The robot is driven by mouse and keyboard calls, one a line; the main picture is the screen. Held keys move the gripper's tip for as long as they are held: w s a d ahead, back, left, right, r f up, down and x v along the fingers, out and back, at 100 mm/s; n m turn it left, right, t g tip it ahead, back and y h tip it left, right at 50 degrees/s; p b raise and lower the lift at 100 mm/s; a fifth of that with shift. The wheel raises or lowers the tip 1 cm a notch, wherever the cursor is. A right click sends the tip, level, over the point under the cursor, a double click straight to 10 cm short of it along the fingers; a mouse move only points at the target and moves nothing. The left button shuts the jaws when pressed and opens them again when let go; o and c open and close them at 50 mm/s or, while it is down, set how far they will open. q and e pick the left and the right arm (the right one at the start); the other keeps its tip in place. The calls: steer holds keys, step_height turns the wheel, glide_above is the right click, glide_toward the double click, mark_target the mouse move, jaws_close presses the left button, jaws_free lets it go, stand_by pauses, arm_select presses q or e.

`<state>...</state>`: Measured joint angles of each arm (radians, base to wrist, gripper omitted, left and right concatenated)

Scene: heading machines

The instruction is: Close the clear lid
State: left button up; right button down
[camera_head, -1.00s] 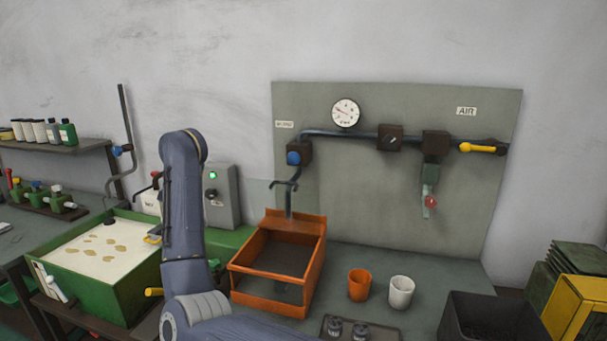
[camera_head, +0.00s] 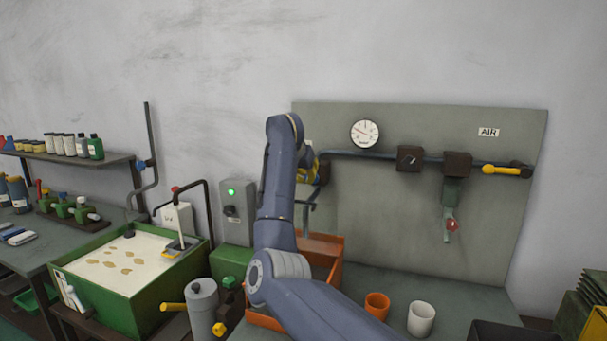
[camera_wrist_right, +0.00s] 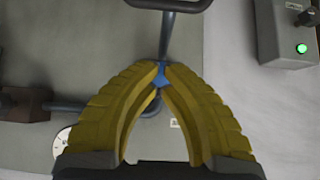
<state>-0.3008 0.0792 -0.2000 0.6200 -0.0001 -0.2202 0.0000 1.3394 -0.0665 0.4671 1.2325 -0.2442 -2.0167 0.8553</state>
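The orange tray (camera_head: 331,244) stands on the bench against the grey panel, partly hidden by my right arm. A pale, see-through-looking upright sheet (camera_head: 323,215) shows faintly behind it. I take it for the clear lid, but its edges are hard to make out. My right gripper (camera_head: 308,165), with yellow fingers, is in front of the pipe's left end, above the tray. In the right wrist view my fingers (camera_wrist_right: 161,80) come together at their tips, with a blue knob showing at the tips. I cannot tell whether they touch it. My left gripper is out of view.
A dark bar handle (camera_wrist_right: 170,4) lies just beyond the fingertips. An orange cup (camera_head: 377,305) and a white cup (camera_head: 421,319) stand right of the tray. A green tub (camera_head: 130,278) and a control box with a lit green lamp (camera_head: 233,210) are to the left.

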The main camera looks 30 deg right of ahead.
steer(key=x, duration=0.5)
steer(key=shift+s+a+f, duration=0.35)
steer(key=shift+s+a, duration=0.1)
steer(key=shift+a, duration=0.25)
steer(key=shift+s+a+f, duration=0.45)
steer(key=shift+s+a, duration=0.2)
steer(key=shift+a, duration=0.15)
steer(key=shift+s, duration=0.1)
